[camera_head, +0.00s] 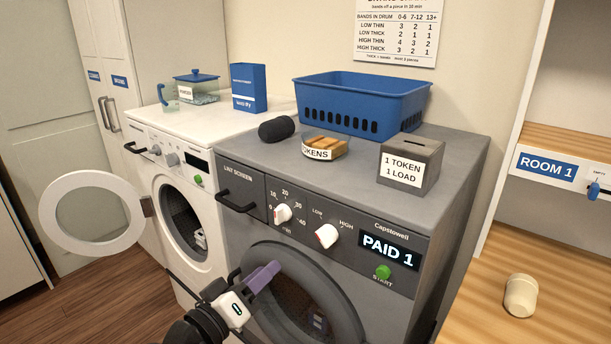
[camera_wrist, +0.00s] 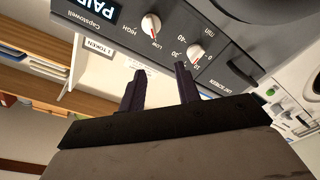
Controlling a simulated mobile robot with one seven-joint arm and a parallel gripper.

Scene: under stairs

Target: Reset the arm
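My gripper (camera_head: 270,271) is in front of the grey dryer (camera_head: 457,185), low near its round door (camera_head: 300,300) and dark door handle. In the wrist view the two dark fingers of my gripper (camera_wrist: 160,70) stand apart with nothing between them. The dryer's control panel, with white knobs, shows beyond them, upside down. I cannot tell whether the fingers touch the dryer door.
The white washer (camera_head: 145,118) stands left with its round door (camera_head: 92,213) swung open. On the dryer top sit a blue basket (camera_head: 361,88), a token dish (camera_head: 325,148), a dark roll (camera_head: 276,129) and a token box (camera_head: 411,165). A cup (camera_head: 521,296) stands on the wooden counter at right.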

